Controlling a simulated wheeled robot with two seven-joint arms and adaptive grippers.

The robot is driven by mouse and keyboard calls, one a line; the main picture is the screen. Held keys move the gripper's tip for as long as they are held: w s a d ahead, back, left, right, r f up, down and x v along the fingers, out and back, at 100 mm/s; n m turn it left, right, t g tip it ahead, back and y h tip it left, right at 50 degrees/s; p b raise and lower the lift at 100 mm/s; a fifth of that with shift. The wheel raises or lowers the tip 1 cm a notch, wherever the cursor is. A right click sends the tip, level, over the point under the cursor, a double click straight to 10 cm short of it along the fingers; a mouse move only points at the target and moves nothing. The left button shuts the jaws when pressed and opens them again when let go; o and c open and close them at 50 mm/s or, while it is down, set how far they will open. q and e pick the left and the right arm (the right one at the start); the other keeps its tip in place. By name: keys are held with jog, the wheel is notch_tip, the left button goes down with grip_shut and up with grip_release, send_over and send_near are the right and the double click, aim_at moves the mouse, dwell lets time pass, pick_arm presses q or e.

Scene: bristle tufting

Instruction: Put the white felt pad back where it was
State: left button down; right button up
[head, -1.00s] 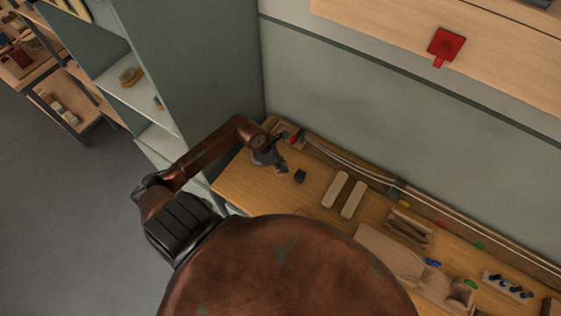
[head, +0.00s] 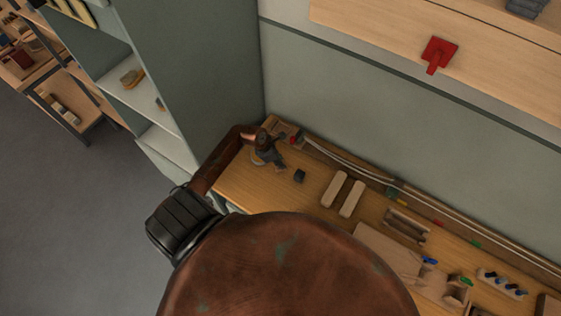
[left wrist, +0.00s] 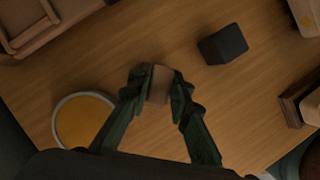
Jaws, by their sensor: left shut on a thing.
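My left gripper (head: 279,165) is over the far left end of the wooden bench. In the left wrist view my left gripper (left wrist: 157,88) is shut on a small tan-brown block-like piece (left wrist: 159,83), held between its fingertips. Its colour looks tan rather than white, so I cannot tell for sure whether it is the felt pad. No other clearly white pad shows. A round pale-rimmed thing with an orange-tan middle (left wrist: 84,122) lies left of the fingers. A dark block (left wrist: 223,44) stands apart to the right; it also shows in the head view (head: 299,176). My right gripper is not in view.
Two pale oblong blocks (head: 343,193) lie right of the dark block. A tray (left wrist: 48,22) is at the upper left of the left wrist view. A green-grey shelf unit (head: 205,75) stands left of the bench. Bare bench wood surrounds the dark block.

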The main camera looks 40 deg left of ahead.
pick_arm(q)
jog(key=shift+f, duration=0.1)
jog(key=c, duration=1.8)
grip_release()
jog(key=shift+o, duration=0.2)
jog(key=shift+r, duration=0.2)
jog(key=b+v, duration=0.1)
jog(key=v, duration=1.1)
jog(key=shift+f, duration=0.1)
